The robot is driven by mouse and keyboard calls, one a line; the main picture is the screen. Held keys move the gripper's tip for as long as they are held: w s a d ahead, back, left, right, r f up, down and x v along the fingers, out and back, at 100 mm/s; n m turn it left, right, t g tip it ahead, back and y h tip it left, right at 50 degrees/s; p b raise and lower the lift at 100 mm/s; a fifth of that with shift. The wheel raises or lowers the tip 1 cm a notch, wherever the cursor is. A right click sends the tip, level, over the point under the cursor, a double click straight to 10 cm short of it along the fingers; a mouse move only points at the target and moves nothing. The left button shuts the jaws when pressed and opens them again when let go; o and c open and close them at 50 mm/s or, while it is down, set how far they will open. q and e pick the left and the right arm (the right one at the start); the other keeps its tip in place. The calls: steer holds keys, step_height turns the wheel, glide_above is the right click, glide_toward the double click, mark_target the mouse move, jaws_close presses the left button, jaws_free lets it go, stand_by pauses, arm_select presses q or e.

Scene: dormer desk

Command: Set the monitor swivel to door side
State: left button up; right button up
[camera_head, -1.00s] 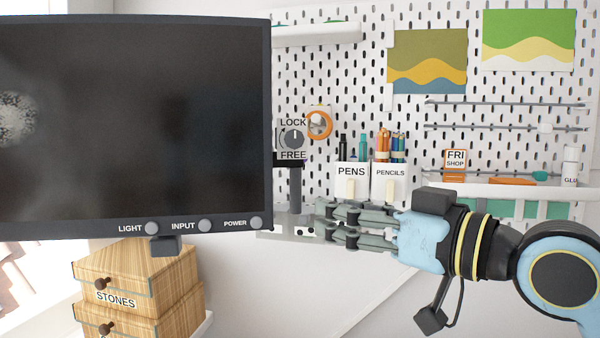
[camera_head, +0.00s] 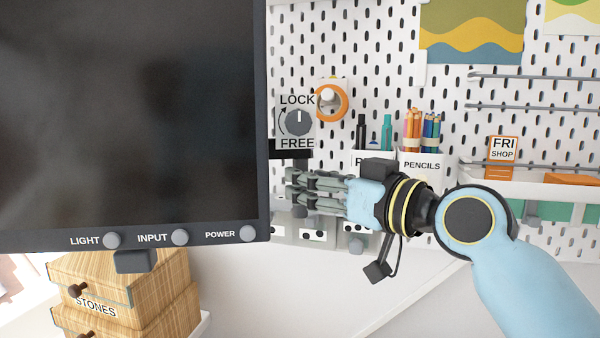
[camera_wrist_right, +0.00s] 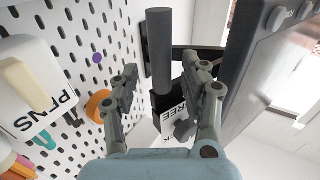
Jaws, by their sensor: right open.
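The monitor (camera_head: 120,120) fills the left of the head view, its dark screen facing me; its edge also shows in the right wrist view (camera_wrist_right: 265,70). Beside its right edge is a LOCK/FREE plate with a round knob (camera_head: 298,122), its white mark pointing up toward LOCK. My right gripper (camera_head: 289,192) is open just below the plate, by the monitor's right edge. In the right wrist view, a grey cylindrical bar (camera_wrist_right: 160,50) stands between the open fingers (camera_wrist_right: 172,88), with no clear contact. The plate is partly hidden there. My left gripper is out of view.
A pencils cup (camera_head: 422,165) and a partly hidden pens cup (camera_wrist_right: 40,85) are close by on the pegboard (camera_head: 400,60). An orange tape ring (camera_head: 332,100) hangs above. Wooden drawers (camera_head: 150,290) stand below the monitor.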

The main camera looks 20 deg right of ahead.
steer(key=shift+x, duration=1.45)
jaws_close()
steer(key=shift+a, duration=0.1)
